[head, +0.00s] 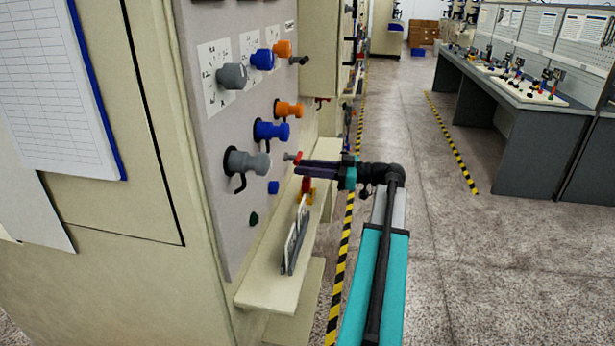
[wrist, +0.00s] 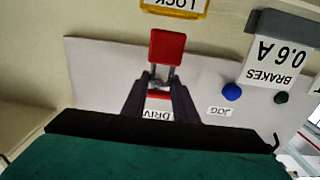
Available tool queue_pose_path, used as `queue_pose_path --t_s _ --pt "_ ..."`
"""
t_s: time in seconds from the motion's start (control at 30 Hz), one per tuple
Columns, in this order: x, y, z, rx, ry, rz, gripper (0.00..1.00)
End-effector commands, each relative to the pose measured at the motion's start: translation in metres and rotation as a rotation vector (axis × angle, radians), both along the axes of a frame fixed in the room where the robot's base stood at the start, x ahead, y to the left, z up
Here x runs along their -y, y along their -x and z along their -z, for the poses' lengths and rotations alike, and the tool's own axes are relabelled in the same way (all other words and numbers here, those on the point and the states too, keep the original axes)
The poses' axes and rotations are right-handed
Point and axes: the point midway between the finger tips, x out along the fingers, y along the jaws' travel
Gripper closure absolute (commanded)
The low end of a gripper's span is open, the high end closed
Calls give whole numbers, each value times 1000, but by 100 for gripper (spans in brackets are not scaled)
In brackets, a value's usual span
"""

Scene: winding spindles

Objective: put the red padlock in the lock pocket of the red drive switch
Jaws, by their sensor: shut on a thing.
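The red padlock (wrist: 167,47) shows in the wrist view just beyond my fingertips, its grey shackle between them. In the head view its red body (head: 306,185) hangs below the fingers. My gripper (head: 297,167) is shut on the padlock, in front of the panel. A small red part with a grey end, apparently the red drive switch (head: 298,158), shows at the fingertips in the head view. A red strip (wrist: 159,95) lies between the fingers in the wrist view, above a partly hidden "DRIV" label (wrist: 158,114). The lock pocket cannot be made out.
Grey, blue and orange knobs (head: 248,162) stick out of the panel (head: 225,210). A blue button (wrist: 232,92) and a green one (wrist: 281,97) sit beside the switch area. The shelf (head: 275,282) below bears cards (head: 295,238) and a yellow "LOCK" frame (wrist: 175,8).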

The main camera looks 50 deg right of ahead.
Motion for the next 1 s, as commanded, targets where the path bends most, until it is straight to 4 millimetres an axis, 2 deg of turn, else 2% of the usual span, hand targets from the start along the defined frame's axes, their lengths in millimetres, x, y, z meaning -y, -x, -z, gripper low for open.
queue_pose_path --t_s 0.43,0.8,1.0 --pt "0 -1 3 0 -1 0 97" --pt "0 -1 30 0 -2 -1 97" --pt "0 -2 36 1 -1 -1 97"
